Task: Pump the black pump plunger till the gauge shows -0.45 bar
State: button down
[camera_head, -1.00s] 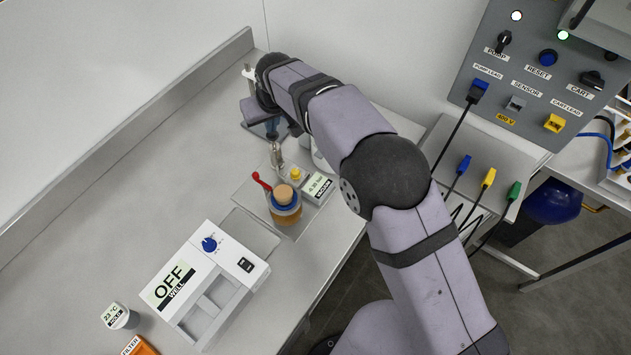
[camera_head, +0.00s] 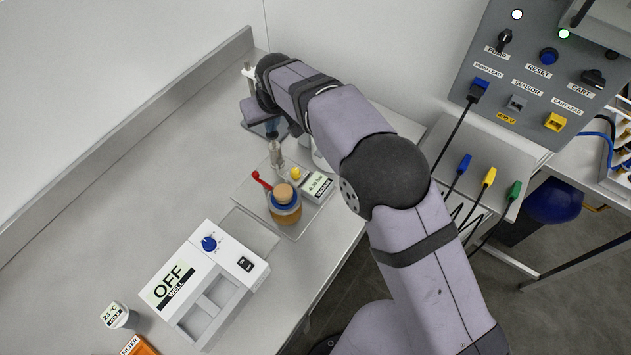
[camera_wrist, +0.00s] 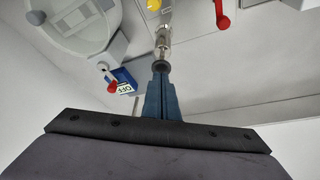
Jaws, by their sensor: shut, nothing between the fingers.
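The pump is a slim metal cylinder (camera_head: 277,156) standing upright at the back of a clear tray. In the head view my gripper (camera_head: 272,132) is just above the pump and hides the knob. The vacuum gauge (camera_head: 317,185) has small digits that appear to read about -0.35 bar.
A corked jar of amber liquid (camera_head: 285,208), a red-handled valve (camera_head: 262,181) and a yellow knob (camera_head: 296,173) stand close to the pump. A white well unit (camera_head: 205,280) showing OFF is in front. The left side of the bench is clear.

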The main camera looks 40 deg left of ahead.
aim_at(273, 135)
jog(key=shift+f+b, duration=1.15)
jog(key=shift+f, duration=0.95)
jog(key=shift+r, duration=0.15)
jog(key=shift+r+p, duration=1.6)
jog(key=shift+r, duration=0.55)
jog(key=shift+r, duration=0.1)
jog(key=shift+r+p, duration=1.85)
jog(key=shift+r, duration=0.6)
